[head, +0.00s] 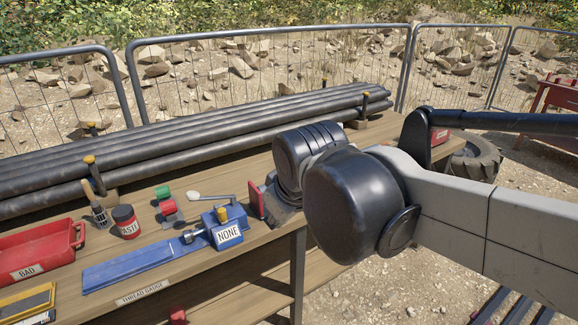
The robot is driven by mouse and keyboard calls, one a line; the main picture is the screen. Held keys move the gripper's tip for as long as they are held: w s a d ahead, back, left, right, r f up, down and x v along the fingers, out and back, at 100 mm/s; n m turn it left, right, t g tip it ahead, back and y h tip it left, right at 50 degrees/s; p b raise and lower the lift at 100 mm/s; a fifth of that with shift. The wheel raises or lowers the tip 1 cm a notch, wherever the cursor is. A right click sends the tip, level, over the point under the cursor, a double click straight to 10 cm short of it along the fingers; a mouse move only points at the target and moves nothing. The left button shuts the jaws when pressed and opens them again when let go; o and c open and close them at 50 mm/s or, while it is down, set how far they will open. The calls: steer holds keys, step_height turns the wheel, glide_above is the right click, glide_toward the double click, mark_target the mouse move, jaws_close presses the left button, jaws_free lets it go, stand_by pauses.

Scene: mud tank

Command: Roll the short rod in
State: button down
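Several long dark rods (190,150) lie side by side in a rack along the back of the wooden bench. I cannot pick out a separate short rod among them. A blue thread gauge (130,266) lies near the front edge, with a block marked NONE (228,235) at its right end and a small metal piece (193,236) beside the block. My arm reaches in from the right. What shows of my gripper (262,200) is just right of the gauge block, mostly hidden behind my arm. Its fingers and anything between them cannot be made out.
A red tray marked BAD (40,252) is at the left. Yellow-topped posts (90,160) edge the rack. A mesh fence (270,75) is behind.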

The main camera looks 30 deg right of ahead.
steer(key=w+d+r+n+g+h+p, duration=0.15)
steer(key=w+n, duration=0.25)
steer(key=w, duration=0.4)
steer(key=w+d+n+g+p, duration=0.1)
steer(key=w+d+n+p, duration=0.25)
steer(key=w, duration=0.35)
steer(key=w+d+r+n+g+h+p, duration=0.15)
steer(key=w+n, duration=0.25)
steer(key=w, duration=0.4)
steer(key=w+d+f+n, duration=0.1)
steer(key=w+d+f, duration=0.1)
steer(key=f, duration=0.2)
steer(key=w+d+f+n+g+p, duration=0.1)
steer(key=w+d+f, duration=0.1)
steer(key=f, duration=0.3)
steer(key=w+d+f+n+p, duration=0.1)
steer(key=w+d+f+n, duration=0.1)
steer(key=f, duration=0.2)
steer(key=shift+w+f+g+h, duration=0.2)
steer(key=shift+w+g+h, duration=0.1)
steer(key=shift+w, duration=0.1)
steer(key=d, duration=0.3)
steer(key=shift+w+f, duration=0.1)
steer(key=shift+f, duration=0.2)
steer(key=shift+d, duration=0.65)
steer(key=shift+w, duration=0.1)
